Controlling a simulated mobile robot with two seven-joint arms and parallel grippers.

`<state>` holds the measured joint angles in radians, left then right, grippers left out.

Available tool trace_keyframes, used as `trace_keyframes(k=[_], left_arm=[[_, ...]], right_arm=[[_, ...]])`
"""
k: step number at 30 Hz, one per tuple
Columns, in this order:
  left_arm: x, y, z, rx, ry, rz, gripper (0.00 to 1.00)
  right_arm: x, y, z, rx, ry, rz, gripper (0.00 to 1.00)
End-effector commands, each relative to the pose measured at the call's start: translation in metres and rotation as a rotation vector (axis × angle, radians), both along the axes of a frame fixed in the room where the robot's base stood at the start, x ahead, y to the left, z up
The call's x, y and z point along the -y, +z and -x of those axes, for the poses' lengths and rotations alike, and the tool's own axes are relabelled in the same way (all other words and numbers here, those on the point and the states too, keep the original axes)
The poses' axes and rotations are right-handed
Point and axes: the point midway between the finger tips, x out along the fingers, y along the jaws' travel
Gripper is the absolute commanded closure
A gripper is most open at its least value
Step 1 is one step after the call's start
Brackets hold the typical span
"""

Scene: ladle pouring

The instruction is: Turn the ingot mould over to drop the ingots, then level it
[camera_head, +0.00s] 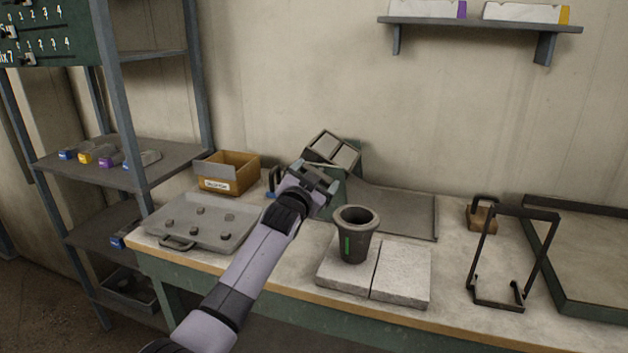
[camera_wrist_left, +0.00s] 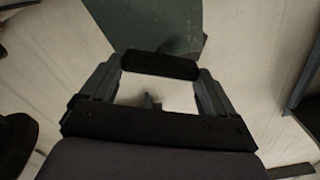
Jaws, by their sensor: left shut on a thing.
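The ingot mould (camera_head: 333,149) is a dark frame with two pale grey rectangular cells. It is tilted up on a green stand (camera_head: 355,163), its cells facing me in the head view. I cannot tell whether the pale areas are ingots or bare cavities. My left gripper (camera_head: 318,178) is just below the mould, shut on its handle. In the left wrist view a black bar (camera_wrist_left: 160,65), the handle, lies between the fingertips, with green stand surface beyond. The gripper hides the mould's lower edge. My right gripper is not in view.
A flat grey tray (camera_head: 395,207) lies right of the stand. A dark crucible (camera_head: 354,235) stands on pale slabs (camera_head: 402,273) in front. A black frame (camera_head: 541,250) stands right.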

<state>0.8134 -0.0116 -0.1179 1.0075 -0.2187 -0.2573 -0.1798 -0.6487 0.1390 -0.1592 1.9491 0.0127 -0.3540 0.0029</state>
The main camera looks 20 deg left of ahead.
Motion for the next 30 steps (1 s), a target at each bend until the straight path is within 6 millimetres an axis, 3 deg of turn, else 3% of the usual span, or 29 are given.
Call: trace_keyframes(k=[30], left_arm=[[0.0008, -0.0026, -0.0004, 0.017, 0.0, -0.513, 0.66]], right_arm=[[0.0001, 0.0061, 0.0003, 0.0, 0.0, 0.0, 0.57]])
